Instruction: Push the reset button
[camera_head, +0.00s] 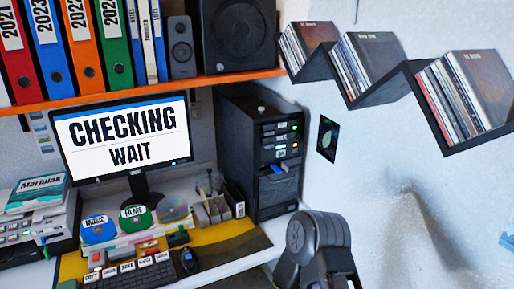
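A row of small labelled blocks (127,267) stands on the desk behind the keyboard; one reads COPY, and the other labels are too small to read surely. I cannot tell which part is the reset button. The monitor (125,138) reads "CHECKING WAIT". The black computer tower (262,150) stands right of it, with small lit parts and a blue piece on its front. A dark grey link of my own arm rises at the bottom, right of the desk. No gripper fingers show in this view.
A keyboard (130,277) and mouse (189,260) lie at the desk's front. Blue MUSIC (98,229) and green FILMS (135,218) discs stand below the monitor. An orange shelf (150,93) with binders hangs above. A zigzag wall shelf (399,80) holds disc cases.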

